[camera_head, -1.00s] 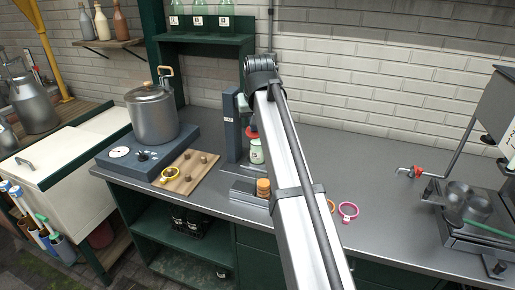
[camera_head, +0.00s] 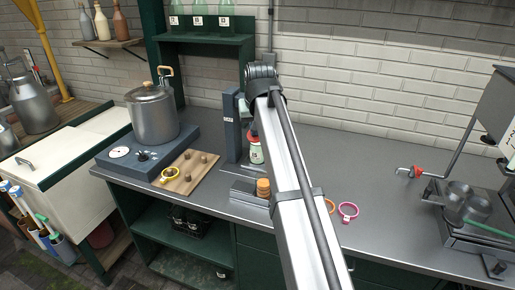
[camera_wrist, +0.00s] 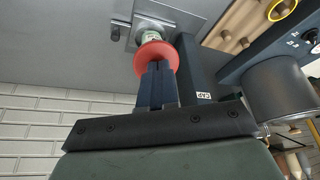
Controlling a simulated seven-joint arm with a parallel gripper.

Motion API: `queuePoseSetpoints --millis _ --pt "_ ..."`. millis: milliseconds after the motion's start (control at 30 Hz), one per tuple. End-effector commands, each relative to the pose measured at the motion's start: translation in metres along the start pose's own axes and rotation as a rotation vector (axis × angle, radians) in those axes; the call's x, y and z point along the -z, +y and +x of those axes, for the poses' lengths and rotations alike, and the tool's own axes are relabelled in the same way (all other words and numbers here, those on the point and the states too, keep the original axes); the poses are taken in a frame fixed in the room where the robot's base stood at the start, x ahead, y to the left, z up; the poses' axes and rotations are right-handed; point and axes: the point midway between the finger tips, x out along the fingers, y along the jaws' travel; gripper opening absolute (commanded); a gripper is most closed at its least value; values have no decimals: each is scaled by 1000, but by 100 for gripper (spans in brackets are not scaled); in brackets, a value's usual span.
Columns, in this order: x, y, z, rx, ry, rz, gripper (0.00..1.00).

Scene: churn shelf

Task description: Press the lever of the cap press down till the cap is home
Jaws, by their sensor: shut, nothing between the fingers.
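The cap press has a dark blue-grey upright post (camera_head: 232,128), labelled CAP in the wrist view (camera_wrist: 197,75). Beside the post a round red part (camera_wrist: 155,58) sits over a small bottle with a pale label (camera_head: 257,155). The bottle stands on the press's metal base (camera_wrist: 143,17). My gripper (camera_wrist: 158,68) is shut and empty, its fingertips overlapping the red part in the wrist view; whether they touch it I cannot tell. My arm hides most of the gripper and lever in the head view. The cap itself cannot be made out.
A pot (camera_head: 152,113) stands on a blue-grey heater left of the press. A pegged wooden board (camera_head: 189,175) with a yellow ring lies nearby. Stacked orange-brown discs (camera_head: 263,188) stand in front.

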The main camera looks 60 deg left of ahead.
Motion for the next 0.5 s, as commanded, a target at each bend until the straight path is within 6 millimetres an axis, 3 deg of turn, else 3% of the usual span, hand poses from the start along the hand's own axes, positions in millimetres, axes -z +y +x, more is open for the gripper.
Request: queuePoseSetpoints --millis 500 --pt "-2 2 15 0 -1 0 0"
